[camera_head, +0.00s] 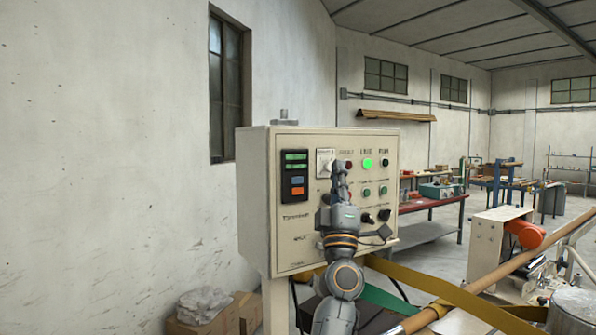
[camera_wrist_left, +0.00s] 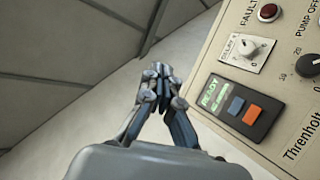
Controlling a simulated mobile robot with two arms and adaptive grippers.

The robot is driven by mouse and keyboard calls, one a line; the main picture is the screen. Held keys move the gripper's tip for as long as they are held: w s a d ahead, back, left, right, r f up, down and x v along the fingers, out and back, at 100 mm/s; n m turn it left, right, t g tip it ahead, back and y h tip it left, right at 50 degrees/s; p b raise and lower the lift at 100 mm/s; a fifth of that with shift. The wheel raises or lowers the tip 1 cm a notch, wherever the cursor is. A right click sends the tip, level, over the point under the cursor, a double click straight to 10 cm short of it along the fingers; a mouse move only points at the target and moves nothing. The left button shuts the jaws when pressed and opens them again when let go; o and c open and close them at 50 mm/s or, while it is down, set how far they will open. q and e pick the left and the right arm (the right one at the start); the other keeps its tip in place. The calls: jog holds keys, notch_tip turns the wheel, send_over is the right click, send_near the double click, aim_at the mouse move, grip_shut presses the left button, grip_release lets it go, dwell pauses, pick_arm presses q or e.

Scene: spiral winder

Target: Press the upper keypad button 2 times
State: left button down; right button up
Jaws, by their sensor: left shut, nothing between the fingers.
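The keypad (camera_head: 285,184) is a dark unit at the upper left of the beige control box's front, with a lit green display. Its upper button (camera_head: 297,181) is blue and the lower button (camera_head: 297,192) is orange. In the left wrist view the upper button (camera_wrist_left: 236,106) is right of my fingers. My left gripper (camera_head: 340,165) is shut and empty, in front of the panel to the right of the keypad in the head view. In the left wrist view its fingertips (camera_wrist_left: 158,72) meet, apart from the keypad. My right gripper is not in view.
The control box (camera_head: 256,200) also carries a white dial (camera_head: 325,155), a lit green lamp (camera_head: 368,163) and black knobs. A red-topped workbench (camera_head: 440,204) stands behind to the right. Cardboard boxes (camera_head: 200,322) sit by the wall below left. Space left of the box is open.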

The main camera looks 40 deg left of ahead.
aim_at(297, 180)
pick_arm(q)
jog(key=a+f+n+g+y, duration=0.1)
jog(key=n+g, duration=0.1)
jog(key=n, duration=0.1)
jog(key=a+f+n+g+y+p, duration=0.1)
jog(key=f+n+g, duration=0.1)
jog(key=n, duration=0.1)
jog(key=w+a+f+n+g+y, duration=0.1)
jog(key=n+g, duration=0.1)
jog(key=n, duration=0.1)
jog(key=shift+a+f+n+y, duration=0.1)
jog(key=shift+f+n+y, duration=0.1)
jog(key=shift+n+y, duration=0.15)
jog(key=shift+w+a+b, duration=0.55)
jog(key=shift+a+b, duration=0.05)
jog(key=shift+a, duration=0.75)
jog(key=shift+w+a+b, duration=0.6)
jog(key=shift+a, duration=0.8)
jog(key=shift+w+a+b, duration=0.55)
jog(key=shift+a+b, duration=0.05)
jog(key=shift+a, duration=0.75)
jog(key=shift+w+a, duration=0.15)
jog(key=shift+a, duration=0.25)
